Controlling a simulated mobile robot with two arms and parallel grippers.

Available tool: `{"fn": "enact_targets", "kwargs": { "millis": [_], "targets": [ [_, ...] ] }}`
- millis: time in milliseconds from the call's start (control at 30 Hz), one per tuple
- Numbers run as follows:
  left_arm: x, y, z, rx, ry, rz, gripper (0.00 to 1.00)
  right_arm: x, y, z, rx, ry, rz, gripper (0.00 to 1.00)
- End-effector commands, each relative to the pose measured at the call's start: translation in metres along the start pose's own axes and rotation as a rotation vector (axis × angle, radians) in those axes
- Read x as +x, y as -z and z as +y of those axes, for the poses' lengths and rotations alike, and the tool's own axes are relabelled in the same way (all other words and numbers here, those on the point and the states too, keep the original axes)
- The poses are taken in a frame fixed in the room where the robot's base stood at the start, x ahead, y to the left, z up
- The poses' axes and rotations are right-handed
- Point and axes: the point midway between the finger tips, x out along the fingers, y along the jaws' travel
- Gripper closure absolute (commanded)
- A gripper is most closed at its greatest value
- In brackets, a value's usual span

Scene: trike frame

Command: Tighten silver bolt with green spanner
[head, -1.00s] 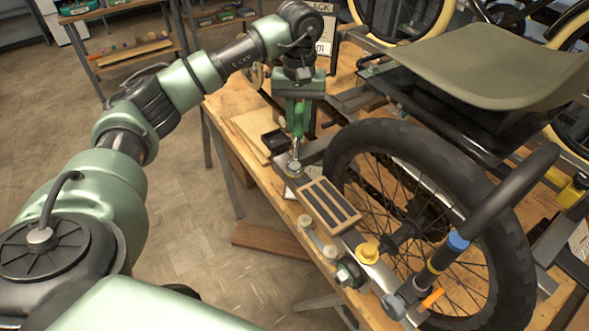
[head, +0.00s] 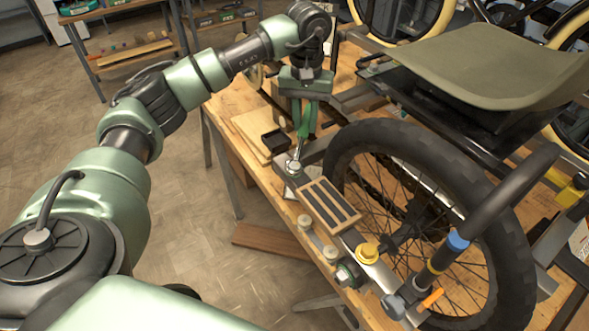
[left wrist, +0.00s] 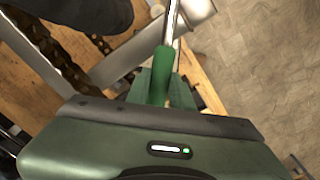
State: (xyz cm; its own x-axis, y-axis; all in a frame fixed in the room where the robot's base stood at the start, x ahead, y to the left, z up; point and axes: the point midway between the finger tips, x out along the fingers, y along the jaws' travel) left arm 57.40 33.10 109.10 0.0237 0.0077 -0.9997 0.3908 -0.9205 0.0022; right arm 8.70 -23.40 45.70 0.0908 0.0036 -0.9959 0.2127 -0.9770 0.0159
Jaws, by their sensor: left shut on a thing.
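My left gripper (head: 305,108) is shut on the green handle of the spanner (head: 303,127). The spanner slants down from the jaws, and its silver end is at the silver bolt (head: 294,168) on the grey frame end by the wheel. I cannot tell whether its jaw is fully seated around the bolt. In the left wrist view the green handle (left wrist: 160,83) shows between the fingers, with the bright metal shank (left wrist: 171,22) running up out of the picture. My right gripper is not in view.
The big black wheel (head: 345,150) stands right of the bolt. A slotted wooden block (head: 330,205) and a yellow knob (head: 367,252) lie along the frame in front. A small black tray (head: 275,141) sits on the wooden bench (head: 222,104). A dark seat (head: 490,65) overhangs the right.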

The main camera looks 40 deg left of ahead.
Motion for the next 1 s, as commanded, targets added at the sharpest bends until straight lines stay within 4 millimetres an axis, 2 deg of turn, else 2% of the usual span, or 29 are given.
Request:
{"fn": "enact_targets", "kwargs": {
  "millis": [667,700,767,1000],
  "targets": [
    [0.0,-0.002,-0.021,-0.17,0.004,0.0,1.0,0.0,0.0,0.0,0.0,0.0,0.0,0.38],
    [0.0,-0.002,-0.021,-0.169,0.004,0.0,0.86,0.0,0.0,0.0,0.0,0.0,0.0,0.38],
    [0.0,-0.002,-0.021,-0.168,0.004,0.0,1.0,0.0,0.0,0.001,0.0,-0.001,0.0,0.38],
    [0.0,-0.002,-0.021,-0.168,0.004,0.0,1.0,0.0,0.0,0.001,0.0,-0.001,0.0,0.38]
  ]
}}
